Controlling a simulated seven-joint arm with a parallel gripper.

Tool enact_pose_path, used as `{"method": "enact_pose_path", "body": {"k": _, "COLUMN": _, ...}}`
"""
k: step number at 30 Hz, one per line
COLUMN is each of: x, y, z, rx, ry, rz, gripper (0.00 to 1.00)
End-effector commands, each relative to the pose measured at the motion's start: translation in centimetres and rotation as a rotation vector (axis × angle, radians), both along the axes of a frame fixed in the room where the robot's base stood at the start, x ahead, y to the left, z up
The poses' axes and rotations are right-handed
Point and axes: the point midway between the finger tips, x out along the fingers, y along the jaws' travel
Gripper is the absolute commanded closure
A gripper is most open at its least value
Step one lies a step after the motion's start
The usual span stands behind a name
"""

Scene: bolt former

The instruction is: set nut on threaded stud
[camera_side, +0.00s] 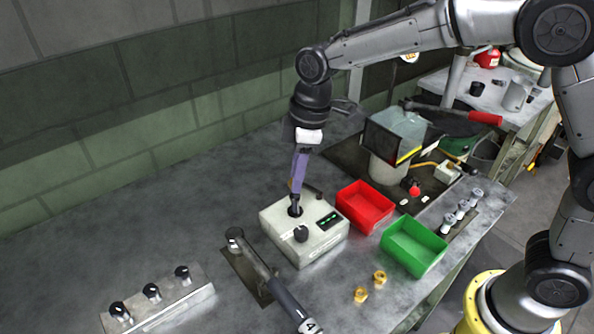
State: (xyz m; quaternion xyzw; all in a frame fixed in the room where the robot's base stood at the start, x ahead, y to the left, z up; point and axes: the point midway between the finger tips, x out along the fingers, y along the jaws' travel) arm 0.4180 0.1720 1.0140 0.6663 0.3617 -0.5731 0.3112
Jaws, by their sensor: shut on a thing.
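My gripper (296,203), with purple fingers, points down over the back-left part of a pale box (318,248). It is shut on a small dark part (295,211) at the box top. The fingers hide much of this part, and I cannot tell what it is. Two brass-yellow pieces that look like nuts, a nearer one (361,296) and a farther one (379,278), lie on the table right of the box, apart from my gripper. I cannot make out a threaded stud for certain.
The box has a black knob (301,234) and a lit green display (328,219). A red bin (365,207) and a green bin (414,247) stand to its right. A block with black knobs (160,303) sits lower left.

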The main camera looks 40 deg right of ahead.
Motion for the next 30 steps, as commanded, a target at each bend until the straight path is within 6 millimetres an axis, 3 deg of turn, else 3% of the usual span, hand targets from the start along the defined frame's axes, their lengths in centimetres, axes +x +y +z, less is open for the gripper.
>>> {"method": "enact_pose_path", "body": {"k": 30, "x": 0.0, "y": 0.0, "z": -2.3, "rx": 0.0, "ry": 0.001, "rz": 0.0, "gripper": 1.0}}
